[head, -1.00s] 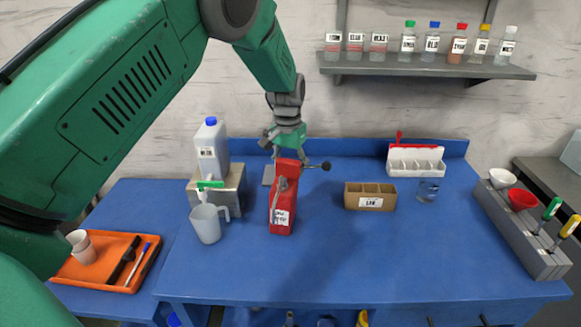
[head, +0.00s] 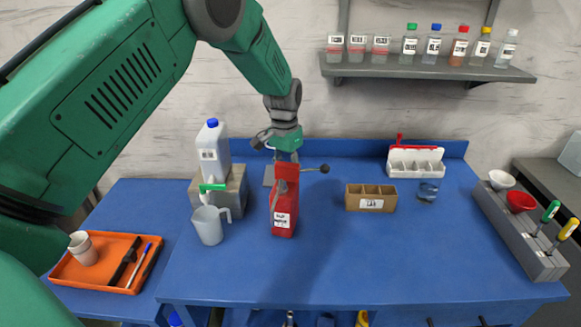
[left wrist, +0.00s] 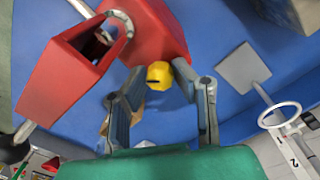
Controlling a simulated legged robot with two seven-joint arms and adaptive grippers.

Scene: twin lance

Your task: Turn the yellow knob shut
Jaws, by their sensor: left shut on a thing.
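The yellow knob (left wrist: 159,75) shows in the left wrist view, between the fingertips of my left gripper (left wrist: 164,70), beside a red body. My left gripper is shut on it, with one finger on each side. In the head view my left gripper (head: 285,155) points down behind the red device (head: 284,205), which hides the fingertips and the knob. The red device has a white label and also fills the upper left of the left wrist view (left wrist: 70,75). My right gripper is not in view.
A black-tipped lever (head: 324,169) stands out right of the gripper. A jug (head: 209,226) and a blue-capped bottle (head: 213,155) are left of the red device. A cardboard box (head: 371,204) lies to the right. The table's front middle is clear.

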